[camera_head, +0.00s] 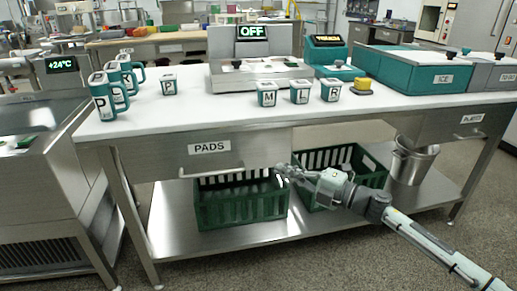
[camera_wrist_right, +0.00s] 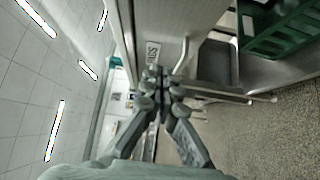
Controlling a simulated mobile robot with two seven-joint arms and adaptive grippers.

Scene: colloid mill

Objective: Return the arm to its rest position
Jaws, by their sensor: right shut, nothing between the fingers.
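My right gripper (camera_head: 283,170) is in front of the table, below the tabletop and right of the PADS drawer (camera_head: 209,148). Its arm comes in from the lower right. In the right wrist view the fingers of my right gripper (camera_wrist_right: 160,76) are together with nothing between them. The PADS label and drawer handle show beyond the fingertips in that view. My left gripper is not in either view.
The white tabletop (camera_head: 200,107) holds several cups, jugs, a machine reading OFF (camera_head: 252,32) and a teal ICE box (camera_head: 418,75). Green crates (camera_head: 243,207) and a steel pot (camera_head: 411,163) stand on the lower shelf. Bare floor (camera_head: 330,265) lies in front.

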